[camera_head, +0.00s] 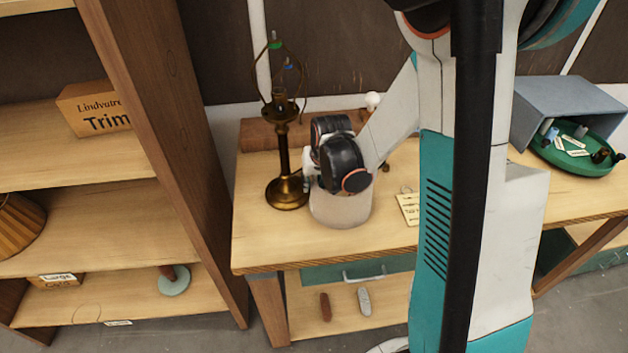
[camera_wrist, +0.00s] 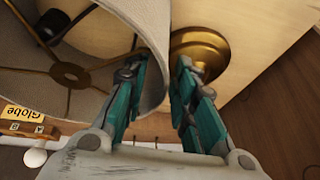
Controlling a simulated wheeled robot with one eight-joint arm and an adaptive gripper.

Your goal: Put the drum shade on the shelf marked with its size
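The pale drum shade (camera_head: 340,208) stands on the workbench, right of the brass lamp base (camera_head: 287,192). In the wrist view the drum shade (camera_wrist: 154,35) fills the upper left, with a spoked ring inside. My gripper (camera_wrist: 163,65) has its fingers apart on either side of the shade's wall, one inside and one outside. A gap shows between the wall and the outer finger, so I see no firm grip. In the head view my wrist hides part of the shade's top. The shelf unit (camera_head: 165,100) stands left; a small "Large" label (camera_head: 57,278) is on its lower part.
A "Trim" box (camera_head: 95,108) sits on a middle shelf, and a pleated shade (camera_head: 15,222) lies below it. The lamp stands close to my gripper. A green tray (camera_head: 580,158) with small parts is at the right. A note (camera_head: 408,207) lies on the bench.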

